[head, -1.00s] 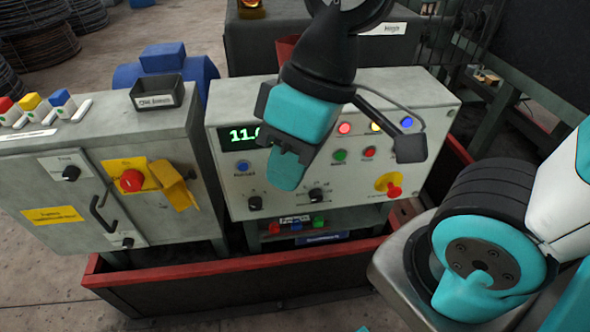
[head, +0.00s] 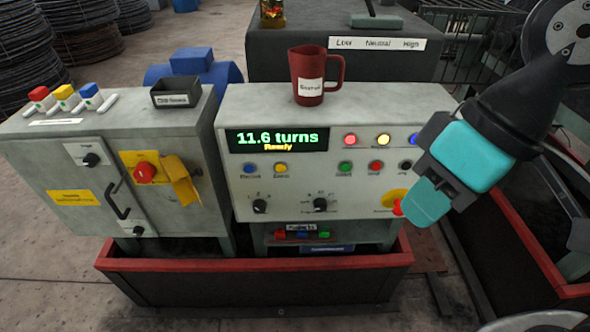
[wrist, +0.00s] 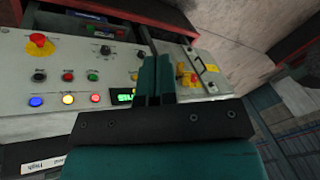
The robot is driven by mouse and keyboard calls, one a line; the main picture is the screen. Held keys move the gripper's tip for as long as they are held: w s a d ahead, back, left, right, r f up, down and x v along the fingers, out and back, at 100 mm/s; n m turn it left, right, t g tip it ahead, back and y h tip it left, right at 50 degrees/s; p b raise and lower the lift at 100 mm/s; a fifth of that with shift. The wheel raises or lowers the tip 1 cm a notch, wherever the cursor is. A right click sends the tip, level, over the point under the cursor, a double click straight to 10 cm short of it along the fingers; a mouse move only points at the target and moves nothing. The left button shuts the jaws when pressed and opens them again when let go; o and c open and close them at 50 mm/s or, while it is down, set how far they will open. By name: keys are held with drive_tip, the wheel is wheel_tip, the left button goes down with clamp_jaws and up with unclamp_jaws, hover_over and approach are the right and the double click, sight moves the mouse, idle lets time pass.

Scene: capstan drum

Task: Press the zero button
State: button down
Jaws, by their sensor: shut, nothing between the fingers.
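The control panel (head: 300,203) has a green display (head: 278,139) reading "11.6 turns" and "Ready". Below the display are a blue button (head: 250,168) and a yellow button (head: 281,169); their small labels are too blurred to read surely, so I cannot tell which is zero. My gripper (head: 424,207) is shut and empty, at the panel's right end near the red emergency stop (head: 398,207), well right of those two buttons. In the wrist view the shut fingers (wrist: 160,72) point toward the panel, which appears upside down, and hide part of it and its display (wrist: 122,97).
Coloured lamps and several buttons, including a green one (head: 345,168), fill the panel's right half. A red mug (head: 311,97) stands on top. A grey cabinet (head: 150,215) with a red knob stands left. A red-edged trough (head: 250,265) runs below.

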drive_tip(key=w+a+f+n+t+y+b, duration=0.1)
drive_tip(key=w+a+f+n+t, duration=0.2)
drive_tip(key=w+a+f, duration=0.45)
drive_tip(key=w+a+f+n+t+y+b, duration=0.1)
drive_tip(key=w+a+f+n+t, duration=0.3)
drive_tip(key=w, duration=0.6)
drive_tip(key=w+a+f+n+t, duration=0.1)
drive_tip(key=f+n, duration=0.1)
drive_tip(key=f, duration=0.3)
drive_tip(key=w+a+f+n+t+y, duration=0.1)
drive_tip(key=w+f+n, duration=0.1)
drive_tip(key=f, duration=0.3)
drive_tip(key=w+a+f+n+t+y, duration=0.1)
drive_tip(key=a+f+n, duration=0.1)
drive_tip(key=f+n, duration=0.2)
drive_tip(key=shift+w+f+b, duration=0.3)
drive_tip(key=shift+f, duration=0.3)
